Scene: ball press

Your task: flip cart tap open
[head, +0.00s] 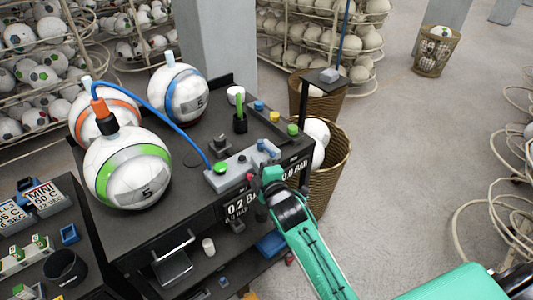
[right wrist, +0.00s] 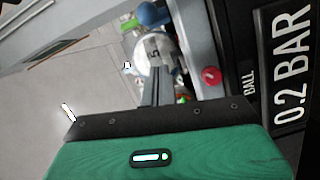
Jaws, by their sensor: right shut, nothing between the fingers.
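The cart (head: 140,240) is dark, with a grey control box (head: 232,172) on its top near the right front edge. A blue lever-like part (head: 266,147), which looks like the tap, stands on the box; a blue part also shows at the top of the right wrist view (right wrist: 152,14). I cannot tell its exact setting. My right gripper (head: 260,174) is at the front of the box, close to the red button (right wrist: 211,76). Its fingers (right wrist: 156,82) are shut and empty, apart from the blue part. My left gripper is not in view.
Three striped balls stand on the cart, the green-striped one (head: 127,168) nearest. A blue hose (head: 160,118) runs to the box. Pressure displays (right wrist: 291,70) are on the cart front. A wicker basket (head: 327,170) stands at the right; open floor (head: 410,150) lies beyond.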

